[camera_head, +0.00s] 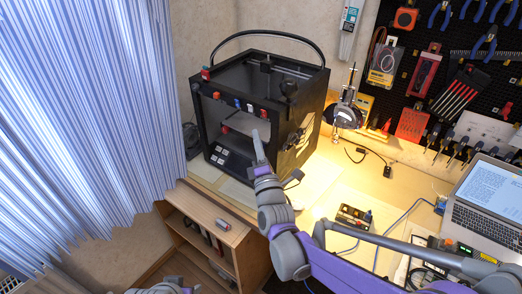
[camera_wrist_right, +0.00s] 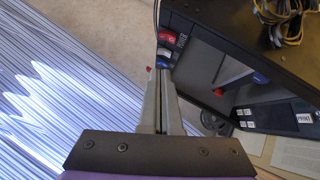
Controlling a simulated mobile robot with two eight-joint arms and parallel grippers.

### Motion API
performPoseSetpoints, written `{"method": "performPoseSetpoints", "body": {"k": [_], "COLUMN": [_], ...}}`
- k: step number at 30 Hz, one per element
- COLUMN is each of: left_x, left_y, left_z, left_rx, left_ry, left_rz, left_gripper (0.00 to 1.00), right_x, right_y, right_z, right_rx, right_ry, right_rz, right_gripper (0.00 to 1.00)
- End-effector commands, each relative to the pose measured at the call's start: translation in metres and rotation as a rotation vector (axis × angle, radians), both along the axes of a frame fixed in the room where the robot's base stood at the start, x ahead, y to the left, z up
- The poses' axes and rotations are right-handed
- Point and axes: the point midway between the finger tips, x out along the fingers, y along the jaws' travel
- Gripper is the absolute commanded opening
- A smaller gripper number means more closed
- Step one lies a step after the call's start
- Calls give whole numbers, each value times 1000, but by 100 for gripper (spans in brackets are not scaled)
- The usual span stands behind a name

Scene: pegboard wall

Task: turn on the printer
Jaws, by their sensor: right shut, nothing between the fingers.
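The printer (camera_head: 290,140) is a black box-shaped machine with an open front, standing at the left end of the workbench. Small red, white and blue parts sit along its top front edge; a red one (camera_wrist_right: 167,37) shows in the right wrist view. A panel with white labels (camera_head: 221,156) is low on its front; one label reading PRINT (camera_wrist_right: 304,118) shows in the wrist view. My right gripper (camera_head: 257,137) is shut and empty, in front of the printer's opening. In the wrist view its fingertips (camera_wrist_right: 158,75) point toward the printer's edge; contact cannot be told.
A striped curtain (camera_head: 80,100) hangs at the left. A wooden shelf unit (camera_head: 235,234) stands below the bench. A laptop (camera_head: 490,205), a small electronic device (camera_head: 354,216) and cables lie at the right. Tools hang on the black pegboard (camera_head: 450,60).

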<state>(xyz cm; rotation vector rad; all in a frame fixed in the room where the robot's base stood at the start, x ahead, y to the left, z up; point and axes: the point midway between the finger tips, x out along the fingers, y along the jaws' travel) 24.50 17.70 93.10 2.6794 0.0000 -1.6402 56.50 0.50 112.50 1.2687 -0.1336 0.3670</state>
Motion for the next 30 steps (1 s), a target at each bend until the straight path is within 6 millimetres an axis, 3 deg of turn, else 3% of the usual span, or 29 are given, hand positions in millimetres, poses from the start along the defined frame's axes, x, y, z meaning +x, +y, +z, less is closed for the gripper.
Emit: {"method": "performPoseSetpoints", "body": {"k": [3, 10, 25, 30], "left_x": [3, 8, 9, 10], "left_y": [0, 0, 0, 0], "left_z": [10, 24, 26, 27], "left_rx": [0, 0, 0, 0], "left_ry": [-6, -16, -17, -19], "left_rz": [0, 0, 0, 0], "left_gripper": [50, 50, 50, 50], "right_x": [24, 46, 51, 56], "right_y": [5, -13, -17, -21], "right_z": [10, 23, 24, 32], "right_rx": [0, 0, 2, 68], "right_ry": [-2, -3, 3, 92], "right_rz": [-1, -2, 0, -1], "right_gripper": [0, 0, 0, 0]}}
